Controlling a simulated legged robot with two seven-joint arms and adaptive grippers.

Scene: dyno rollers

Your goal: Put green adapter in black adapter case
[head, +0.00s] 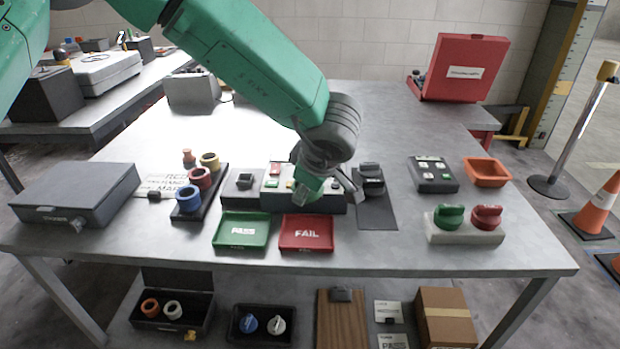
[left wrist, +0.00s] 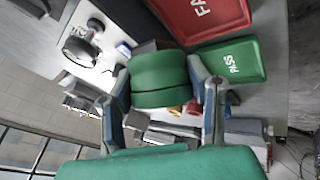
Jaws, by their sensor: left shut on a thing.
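My left gripper (head: 328,182) is above the middle of the table, behind the red FAIL tray. It is shut on the green adapter (head: 307,186). In the left wrist view the green adapter (left wrist: 160,78) is a ridged round piece held between the two fingers (left wrist: 162,100). An open black case (head: 172,322) with an orange ring and a white ring in it stands on the lower shelf at the left; it looks like the adapter case. The gripper is well above and to the right of it. My right gripper is not in view.
A black rack (head: 215,178) holds blue, red and yellow rings. A green PASS tray (head: 242,244) and a red FAIL tray (head: 306,247) lie at the front. A black bin (head: 262,338) stands beside the open case. The tabletop edge overhangs the lower shelf.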

